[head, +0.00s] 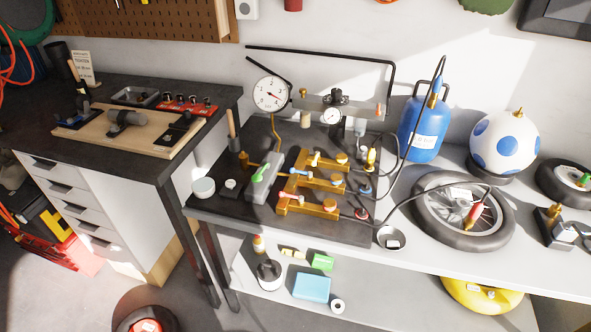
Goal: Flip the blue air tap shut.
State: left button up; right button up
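A brass manifold (325,184) with three branches sits on the dark board in the middle of the bench. The tap with a small blue lever (299,172) is on its middle branch. A tap with a yellow lever (315,158) is on the far branch and one with a red lever (291,198) on the near branch. The levers are small in this view, and I cannot tell for sure whether the blue one lies along or across its branch. Neither of my grippers shows in the head view.
A grey block with a green lever (260,174) stands left of the manifold. Pressure gauges (270,94) stand behind. Black hoses run right to a blue tank (424,128), a spotted ball (505,142) and a wheel (437,223).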

aim_at(293, 171)
jog(key=k+z, duration=0.25)
jog(key=z, duration=0.25)
jog(key=k+z, duration=0.3)
jog(key=z, duration=0.15)
